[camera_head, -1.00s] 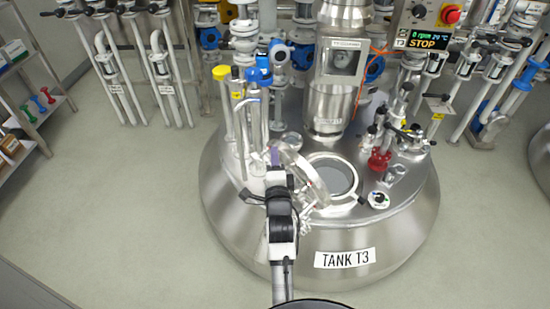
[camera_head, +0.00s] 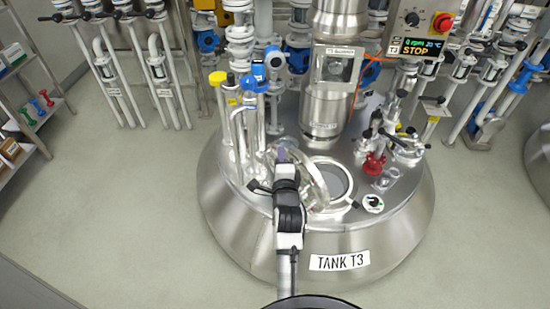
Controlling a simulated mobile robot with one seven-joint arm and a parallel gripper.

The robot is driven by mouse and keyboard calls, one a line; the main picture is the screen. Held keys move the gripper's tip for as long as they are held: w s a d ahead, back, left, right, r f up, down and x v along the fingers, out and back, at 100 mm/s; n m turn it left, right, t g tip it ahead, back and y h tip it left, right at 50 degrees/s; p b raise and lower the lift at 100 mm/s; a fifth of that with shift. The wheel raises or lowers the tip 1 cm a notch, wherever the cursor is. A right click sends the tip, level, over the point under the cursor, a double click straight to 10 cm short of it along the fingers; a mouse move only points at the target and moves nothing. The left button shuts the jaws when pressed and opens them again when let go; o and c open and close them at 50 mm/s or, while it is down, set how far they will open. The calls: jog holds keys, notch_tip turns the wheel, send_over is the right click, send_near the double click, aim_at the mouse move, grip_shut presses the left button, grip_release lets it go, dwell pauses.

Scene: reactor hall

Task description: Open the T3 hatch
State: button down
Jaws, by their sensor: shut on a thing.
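The T3 tank (camera_head: 235,226) is a large steel vessel with a "TANK T3" label (camera_head: 339,261) on its front. Its round hatch opening (camera_head: 333,180) is uncovered at the top, and a pale grey interior shows. The hatch lid (camera_head: 312,186) stands tilted up at the left of the opening, partly hidden behind my arm. My gripper (camera_head: 281,155) is at the lid's upper left side, shut on the lid. The fingertips and the exact grip point are largely hidden by the wrist.
An agitator column (camera_head: 325,108) rises behind the hatch. Pipes with a yellow cap (camera_head: 217,78) and blue fittings (camera_head: 254,80) stand close left of my gripper. A red fitting (camera_head: 374,163) is right of the opening. A control panel (camera_head: 424,47) reads STOP. The floor at left is clear.

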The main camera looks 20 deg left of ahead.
aim_at(299, 150)
jog(key=shift+m+g, duration=0.6)
jog(key=shift+m, duration=0.2)
jog(key=w+d, duration=0.1)
jog(key=w+d+r+p, duration=0.1)
jog(key=w, duration=0.1)
jog(key=w+d+p, duration=0.1)
jog(key=w, duration=0.1)
jog(key=shift+w+r, duration=0.2)
jog(key=shift+r, duration=0.15)
jog(key=shift+w+d+f, duration=0.2)
jog(key=shift+w+d, duration=0.05)
jog(key=shift+w, duration=0.25)
jog(key=c, duration=1.5)
grip_release()
